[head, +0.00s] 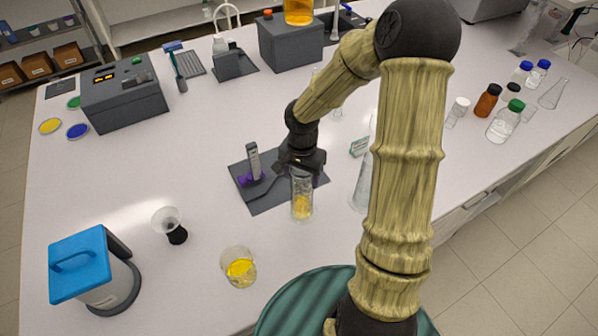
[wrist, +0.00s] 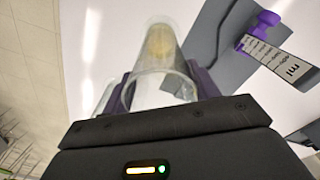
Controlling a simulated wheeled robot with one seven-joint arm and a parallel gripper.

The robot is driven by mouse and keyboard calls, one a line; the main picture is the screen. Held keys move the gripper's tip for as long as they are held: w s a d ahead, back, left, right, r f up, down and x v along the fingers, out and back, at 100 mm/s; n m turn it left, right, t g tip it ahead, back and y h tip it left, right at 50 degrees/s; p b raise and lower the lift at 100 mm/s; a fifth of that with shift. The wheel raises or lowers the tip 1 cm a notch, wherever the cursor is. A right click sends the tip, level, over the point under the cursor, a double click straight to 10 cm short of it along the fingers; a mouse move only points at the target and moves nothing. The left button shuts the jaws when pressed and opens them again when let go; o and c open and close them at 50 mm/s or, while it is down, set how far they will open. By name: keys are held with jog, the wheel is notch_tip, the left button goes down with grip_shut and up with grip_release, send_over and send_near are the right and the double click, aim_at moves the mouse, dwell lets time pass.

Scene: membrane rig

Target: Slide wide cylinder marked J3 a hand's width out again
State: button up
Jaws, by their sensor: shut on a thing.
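A wide clear glass cylinder (head: 301,203) with yellow contents low inside stands upright at the front right edge of the dark grey plate (head: 285,187). I cannot read a J3 mark on it. My gripper (head: 303,168) is shut on its upper part. The wrist view shows the cylinder (wrist: 160,50) between the purple-edged fingers of my gripper (wrist: 160,88). I cannot tell whether its base touches the table. A grey scale post (head: 254,160) with a purple clamp (head: 246,179) stands on the plate, left of the cylinder. Its "ml" scale shows in the wrist view (wrist: 282,62).
A beaker of yellow liquid (head: 240,268) and a small funnel (head: 168,224) stand front left. A tall clear vessel (head: 362,188) stands close to the right, partly hidden by my arm. The table between cylinder and beaker is clear.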

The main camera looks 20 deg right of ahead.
jog(key=shift+s+d, duration=0.1)
jog(key=shift+s, duration=0.4)
jog(key=o, duration=1.4)
jog(key=shift+c, duration=0.2)
jog(key=shift+r, duration=0.1)
notch_tip(320, 180, up, 17)
jog(key=b, duration=0.1)
jog(key=shift+r, duration=0.15)
jog(key=shift+w, duration=0.15)
